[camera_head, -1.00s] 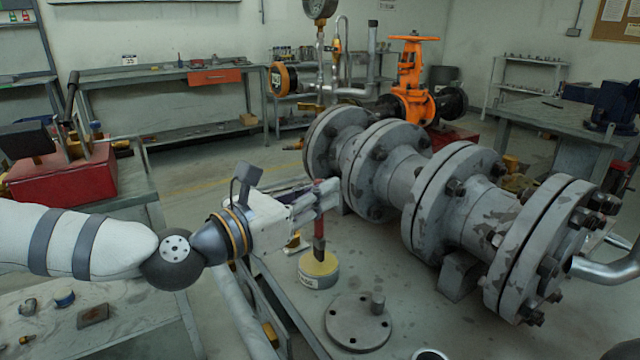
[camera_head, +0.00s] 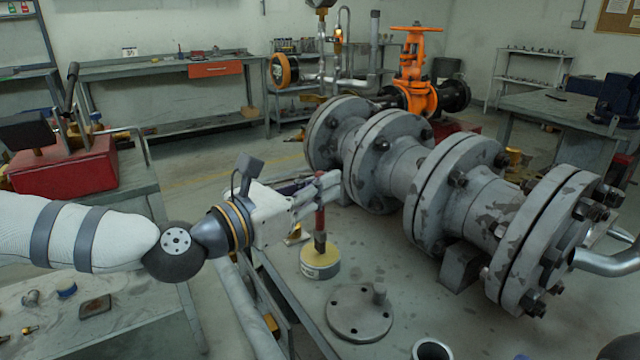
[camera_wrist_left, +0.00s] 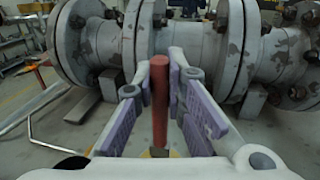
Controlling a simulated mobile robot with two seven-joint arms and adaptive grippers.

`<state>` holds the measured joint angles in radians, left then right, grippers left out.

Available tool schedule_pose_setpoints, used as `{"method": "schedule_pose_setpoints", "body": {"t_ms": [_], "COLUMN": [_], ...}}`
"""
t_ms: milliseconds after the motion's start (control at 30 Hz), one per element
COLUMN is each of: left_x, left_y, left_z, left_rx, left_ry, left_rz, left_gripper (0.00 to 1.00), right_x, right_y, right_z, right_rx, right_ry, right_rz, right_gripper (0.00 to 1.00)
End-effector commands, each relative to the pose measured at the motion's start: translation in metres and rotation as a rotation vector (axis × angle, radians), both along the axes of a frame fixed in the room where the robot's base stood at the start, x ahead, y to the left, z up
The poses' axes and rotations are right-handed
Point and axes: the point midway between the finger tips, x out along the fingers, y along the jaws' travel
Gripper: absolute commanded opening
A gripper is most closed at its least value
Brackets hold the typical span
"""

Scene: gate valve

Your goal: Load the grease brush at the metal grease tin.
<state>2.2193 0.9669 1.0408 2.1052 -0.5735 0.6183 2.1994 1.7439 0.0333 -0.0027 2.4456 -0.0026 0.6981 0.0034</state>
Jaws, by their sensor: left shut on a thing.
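The grease brush has a red handle (camera_head: 320,218) and a dark lower part, and stands roughly upright. My left gripper (camera_head: 322,187) is shut on its handle. In the left wrist view the red handle (camera_wrist_left: 160,105) stands between the finger pads. The metal grease tin (camera_head: 320,270), a short round can with a yellowish top, stands on the grey bench directly below. The brush's lower end is over the tin's top and seems to meet it; the bristles cannot be made out. My right gripper is not in view.
A large grey flanged pipe assembly (camera_head: 400,165) fills the bench to the right of the tin. A round flange plate with holes (camera_head: 358,315) lies in front, and a small metal ring (camera_head: 432,350) is nearer still. A red toolbox (camera_head: 65,172) stands on the left bench.

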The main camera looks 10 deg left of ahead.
Motion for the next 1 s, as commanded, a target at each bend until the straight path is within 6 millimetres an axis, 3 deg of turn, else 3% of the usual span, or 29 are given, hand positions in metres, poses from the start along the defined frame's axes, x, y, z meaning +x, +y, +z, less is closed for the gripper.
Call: {"method": "schedule_pose_setpoints", "body": {"t_ms": [1000], "left_x": [0.0000], "left_y": [0.0000], "left_z": [-0.0084], "left_rx": [0.000], "left_ry": [0.002], "left_rz": [0.000], "left_gripper": [0.00], "right_x": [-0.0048], "right_y": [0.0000], "right_z": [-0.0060], "right_rx": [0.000], "right_ry": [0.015], "right_rz": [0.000], "right_gripper": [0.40]}}
